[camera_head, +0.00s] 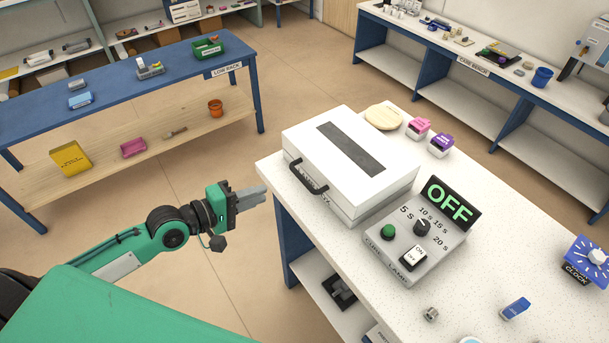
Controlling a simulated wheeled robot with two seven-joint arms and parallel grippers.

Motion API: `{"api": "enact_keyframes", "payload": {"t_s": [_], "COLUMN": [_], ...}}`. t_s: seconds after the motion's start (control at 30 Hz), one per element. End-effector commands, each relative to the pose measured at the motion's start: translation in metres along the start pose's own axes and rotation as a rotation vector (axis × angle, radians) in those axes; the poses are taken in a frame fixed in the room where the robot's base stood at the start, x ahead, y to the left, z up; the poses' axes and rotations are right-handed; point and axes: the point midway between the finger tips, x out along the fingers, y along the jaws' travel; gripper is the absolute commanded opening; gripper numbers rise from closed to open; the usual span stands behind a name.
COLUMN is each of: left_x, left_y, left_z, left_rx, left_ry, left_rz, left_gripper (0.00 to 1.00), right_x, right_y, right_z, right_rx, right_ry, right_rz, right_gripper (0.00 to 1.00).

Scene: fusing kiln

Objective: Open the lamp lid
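The lamp lid (346,142) is a white box-shaped cover with a dark grey strip on top and a black handle (308,179) on its front left side. It lies shut on its white base at the near left corner of the worktable. My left gripper (262,193) is to the left of the lid, off the table edge, pointing toward the handle and apart from it. Its fingers appear close together with nothing visible between them. The grey cure lamp control box (412,247) stands to the right, its display reading OFF. My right gripper is not in view.
The white speckled worktable (475,282) also holds a round wooden disc (384,117), a pink container (418,128), a purple container (441,145), a blue clock (587,262) and a small blue item (516,308). A blue bench (110,80) stands behind at left. Open floor lies between them.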

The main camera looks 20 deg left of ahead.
Motion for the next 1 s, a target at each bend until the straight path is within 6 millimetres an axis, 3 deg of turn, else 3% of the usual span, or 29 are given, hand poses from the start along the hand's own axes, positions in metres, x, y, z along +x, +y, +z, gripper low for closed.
{"api": "enact_keyframes", "payload": {"t_s": [0.7, 1.0], "left_x": [0.105, 0.13], "left_y": [0.003, 0.0], "left_z": [-0.001, -0.001], "left_rx": [0.002, 0.004], "left_ry": [0.001, 0.002], "left_rz": [0.002, 0.0], "left_gripper": [0.17, 0.17], "right_x": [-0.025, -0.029], "right_y": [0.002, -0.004], "right_z": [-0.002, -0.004], "right_rx": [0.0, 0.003], "right_ry": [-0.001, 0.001], "right_rz": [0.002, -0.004], "right_gripper": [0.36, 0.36]}}
